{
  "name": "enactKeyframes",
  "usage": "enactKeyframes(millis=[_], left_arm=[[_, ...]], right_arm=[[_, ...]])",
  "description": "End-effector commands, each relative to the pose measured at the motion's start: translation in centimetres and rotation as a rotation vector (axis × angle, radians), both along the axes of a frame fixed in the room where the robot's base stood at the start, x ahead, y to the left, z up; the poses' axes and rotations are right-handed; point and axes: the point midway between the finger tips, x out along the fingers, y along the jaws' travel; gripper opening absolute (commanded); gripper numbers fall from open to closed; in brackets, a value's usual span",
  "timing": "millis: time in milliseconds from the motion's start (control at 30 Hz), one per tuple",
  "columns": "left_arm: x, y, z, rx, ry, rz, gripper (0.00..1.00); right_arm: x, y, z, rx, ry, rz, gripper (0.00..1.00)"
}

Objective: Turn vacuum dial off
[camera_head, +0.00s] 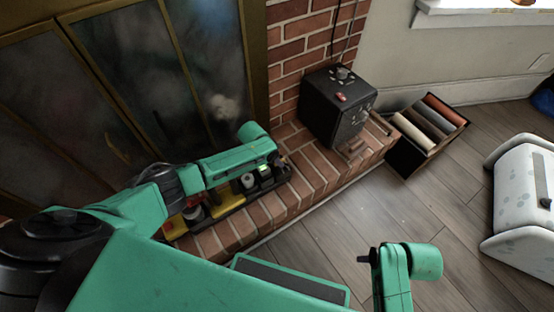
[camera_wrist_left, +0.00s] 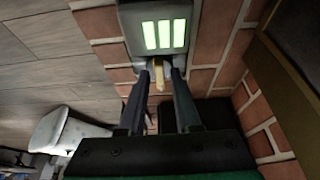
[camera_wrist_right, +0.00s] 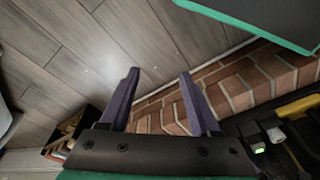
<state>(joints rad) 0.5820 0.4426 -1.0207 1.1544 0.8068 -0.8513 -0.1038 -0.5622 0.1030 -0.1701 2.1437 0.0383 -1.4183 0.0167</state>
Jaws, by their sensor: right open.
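A grey unit with three lit green bars (camera_wrist_left: 164,35) is just ahead of my left gripper (camera_wrist_left: 162,74) in the left wrist view. A small yellowish tab (camera_wrist_left: 158,77) below the bars lies between the left fingertips. The fingers stand partly apart, with narrow gaps beside the tab, so they seem not to grip it. I cannot tell if this tab is the vacuum dial. In the head view, my left gripper (camera_head: 282,166) is low over the brick hearth, near a small green light (camera_head: 264,170). My right gripper (camera_wrist_right: 159,74) is open and empty above the floor and hearth edge.
A black box (camera_head: 338,106) with a top knob (camera_head: 343,73) and red switch (camera_head: 341,97) stands on the hearth (camera_head: 313,172). A crate of rolls (camera_head: 401,160) and a white spotted case (camera_head: 523,195) are to the right. Wooden floor between is clear.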

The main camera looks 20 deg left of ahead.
Motion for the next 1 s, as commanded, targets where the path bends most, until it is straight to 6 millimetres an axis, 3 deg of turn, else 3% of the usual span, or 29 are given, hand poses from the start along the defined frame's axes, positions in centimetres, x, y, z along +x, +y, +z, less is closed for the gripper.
enactKeyframes(millis=[433,767,1000], left_arm=[[-0.2,0.1,0.5,0.0,0.001,-0.001,0.45],[-1.5,1.3,5.1,0.001,0.001,-0.001,0.45],[-3.0,2.4,9.4,0.001,0.001,-0.001,0.45]], right_arm=[[0.1,0.0,-0.1,-0.001,-0.005,-0.002,0.63],[-1.1,-1.2,-6.2,-0.029,0.021,-0.02,0.63],[-3.8,-2.6,-10.7,-0.05,0.032,-0.028,0.63]])
